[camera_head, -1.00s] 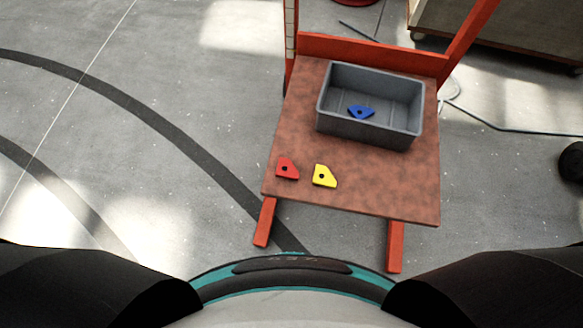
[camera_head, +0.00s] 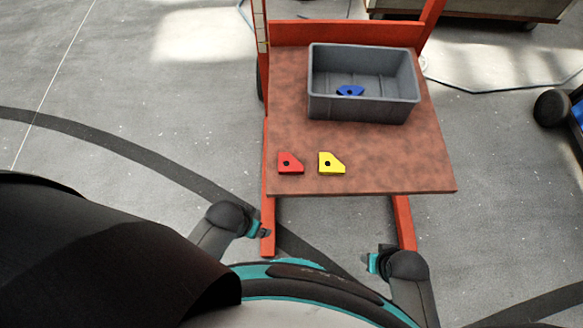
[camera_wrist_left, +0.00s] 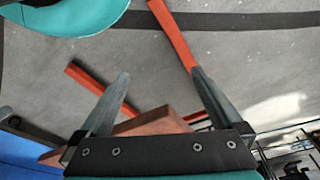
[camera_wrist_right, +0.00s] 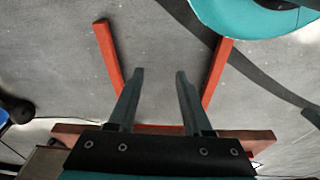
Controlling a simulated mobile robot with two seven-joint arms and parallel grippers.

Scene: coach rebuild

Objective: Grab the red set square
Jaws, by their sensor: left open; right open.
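The red set square (camera_head: 290,163) lies flat near the front left corner of the brown tabletop (camera_head: 400,160), with a dark hole in it. The yellow set square (camera_head: 332,163) lies just to its right, apart from it. My left gripper (camera_head: 266,233) is low in front of the table's left leg, short of the red piece. My right gripper (camera_head: 367,262) is low in front of the table, near its right leg. In the left wrist view the left gripper (camera_wrist_left: 163,82) is open and empty. In the right wrist view the right gripper (camera_wrist_right: 159,75) is open and empty.
A grey bin (camera_head: 362,108) stands at the back of the tabletop with a blue set square (camera_head: 350,90) inside. An orange-red frame (camera_head: 345,33) rises behind the table. The tabletop's front right is bare.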

